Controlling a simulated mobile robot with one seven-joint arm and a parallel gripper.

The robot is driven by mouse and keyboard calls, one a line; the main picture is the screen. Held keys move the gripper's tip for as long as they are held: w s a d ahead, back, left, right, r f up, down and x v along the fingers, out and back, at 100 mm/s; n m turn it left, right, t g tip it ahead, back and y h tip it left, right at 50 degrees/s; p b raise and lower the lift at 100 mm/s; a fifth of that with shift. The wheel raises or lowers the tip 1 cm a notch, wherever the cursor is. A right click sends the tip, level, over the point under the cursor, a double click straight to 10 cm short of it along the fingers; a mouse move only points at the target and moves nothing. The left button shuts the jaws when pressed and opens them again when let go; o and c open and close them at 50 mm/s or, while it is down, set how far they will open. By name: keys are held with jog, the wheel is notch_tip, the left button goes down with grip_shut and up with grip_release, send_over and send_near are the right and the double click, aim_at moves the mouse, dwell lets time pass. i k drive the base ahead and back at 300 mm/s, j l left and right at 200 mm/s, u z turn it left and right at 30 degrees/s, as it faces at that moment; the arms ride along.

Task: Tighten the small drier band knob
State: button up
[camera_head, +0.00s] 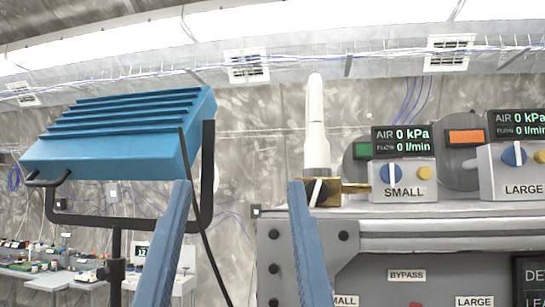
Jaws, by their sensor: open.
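The box labelled SMALL (404,194) stands on the grey bench at right. It carries a blue knob (391,174) with a white stripe and a yellow knob (424,173). A white tapered nozzle-like piece (316,120) stands upright to its left, with a brass plate (352,188) at its foot. I cannot tell which part is the band knob. My gripper (239,184) is open, its two blue fingers rising from the bottom edge, with nothing between the tips. The right fingertip appears close to the nozzle's foot; whether they touch is unclear.
A LARGE box (515,175) stands at far right. The bench frame (400,238) runs across the lower right. A cluttered table (50,278) is far left.

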aim_at(318, 192)
jog(key=l, duration=0.85)
jog(key=k+l, duration=0.1)
jog(key=l, duration=0.75)
jog(key=i+j+u, duration=0.15)
jog(key=i+u, duration=0.45)
jog(key=i, duration=0.2)
